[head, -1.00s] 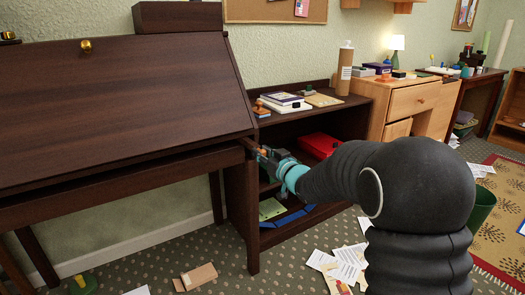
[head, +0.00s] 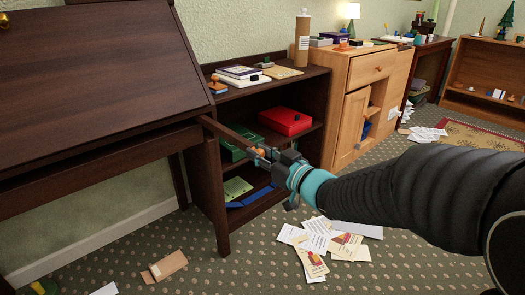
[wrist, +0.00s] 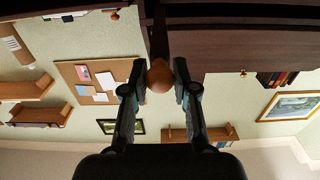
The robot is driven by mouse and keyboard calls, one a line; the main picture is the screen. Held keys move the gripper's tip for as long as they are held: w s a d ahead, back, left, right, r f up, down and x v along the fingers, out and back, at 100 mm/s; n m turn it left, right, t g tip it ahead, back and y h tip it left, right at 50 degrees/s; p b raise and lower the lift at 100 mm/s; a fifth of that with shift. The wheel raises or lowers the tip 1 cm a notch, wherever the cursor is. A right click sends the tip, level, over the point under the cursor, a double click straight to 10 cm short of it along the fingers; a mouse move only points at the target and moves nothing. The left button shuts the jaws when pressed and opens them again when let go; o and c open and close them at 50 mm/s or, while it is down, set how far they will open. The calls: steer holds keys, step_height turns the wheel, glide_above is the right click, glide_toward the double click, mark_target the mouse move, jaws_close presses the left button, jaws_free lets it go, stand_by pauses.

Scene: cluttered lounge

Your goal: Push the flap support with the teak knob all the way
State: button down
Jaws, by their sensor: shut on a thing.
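The flap support (head: 226,132) is a dark wood bar that sticks out from under the closed sloping flap (head: 100,55) of the dark desk. The round orange-brown teak knob (head: 257,152) is at its outer end. My gripper (head: 262,156) is shut on the knob, to the right of the desk and in front of the low shelf. In the wrist view the knob (wrist: 160,76) sits between the two fingers of my gripper (wrist: 160,82), with the bar running away behind it. The fingers partly hide the knob in the head view.
A dark shelf unit (head: 322,72) with books, a red box (head: 286,121) and a green tray (head: 238,146) stands behind my gripper. A light wood cabinet (head: 362,72) is to its right. Papers (head: 325,243) lie on the carpet.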

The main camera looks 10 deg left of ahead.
steer(key=c, duration=0.9)
jaws_free()
steer(key=v, duration=1.2)
